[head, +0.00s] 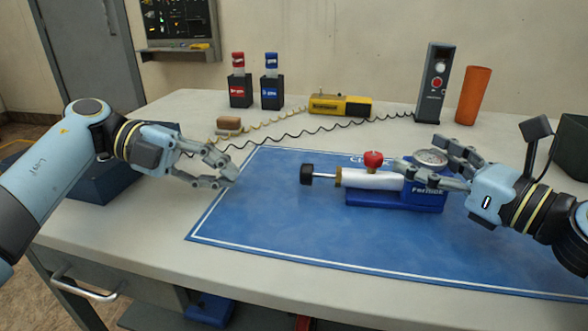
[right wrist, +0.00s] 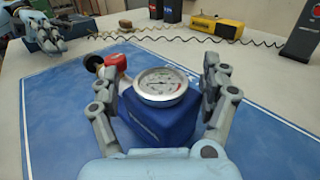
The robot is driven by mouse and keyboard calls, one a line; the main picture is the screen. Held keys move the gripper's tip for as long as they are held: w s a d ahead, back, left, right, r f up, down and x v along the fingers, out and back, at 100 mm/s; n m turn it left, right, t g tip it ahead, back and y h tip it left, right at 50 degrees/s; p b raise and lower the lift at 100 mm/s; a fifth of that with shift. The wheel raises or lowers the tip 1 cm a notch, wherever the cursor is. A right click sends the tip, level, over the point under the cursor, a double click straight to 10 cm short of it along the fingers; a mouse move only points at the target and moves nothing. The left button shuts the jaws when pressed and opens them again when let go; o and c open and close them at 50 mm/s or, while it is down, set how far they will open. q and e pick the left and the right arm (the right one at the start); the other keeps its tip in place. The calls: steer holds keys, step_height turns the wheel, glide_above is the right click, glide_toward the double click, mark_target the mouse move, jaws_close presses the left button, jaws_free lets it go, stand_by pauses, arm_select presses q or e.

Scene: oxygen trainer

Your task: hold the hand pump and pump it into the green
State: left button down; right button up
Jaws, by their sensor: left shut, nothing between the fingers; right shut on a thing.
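The hand pump (head: 374,180) lies on the blue mat (head: 262,215), its black plunger knob (head: 307,174) pointing left on an extended rod. It has a white barrel, a red knob (head: 373,159) on top, a blue base (head: 400,200) and a round gauge (head: 431,157). The gauge also shows in the right wrist view (right wrist: 162,83); its needle is too small to read surely. My right gripper (head: 425,168) is shut on the pump's gauge end, one finger on each side of the blue body. My left gripper (head: 230,172) is shut and empty, left of the plunger knob and apart from it.
Behind the mat stand a red-labelled holder (head: 240,90), a blue-labelled holder (head: 271,92), a yellow device (head: 340,105), a grey unit (head: 434,85) and an orange cup (head: 474,95). A coiled black cord (head: 300,133) crosses behind the mat. The front of the mat is clear.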

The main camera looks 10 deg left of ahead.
mark_target(307, 174)
arm_select(q)
steer(key=a+m, duration=0.1)
steer(key=a+r+m+y, duration=0.1)
steer(key=m, duration=0.1)
steer(key=w+a+m+g, duration=0.1)
steer(key=shift+r, duration=0.35)
steer(key=w+r, duration=0.1)
steer(key=a+r+m, duration=0.1)
steer(key=shift+w+r+y, duration=0.35)
steer(key=shift+y, duration=0.05)
steer(key=x, duration=1)
steer(key=d, duration=0.3)
steer(key=shift+d, duration=0.15)
steer(key=shift+s+d, duration=0.1)
steer(key=shift+d, duration=0.25)
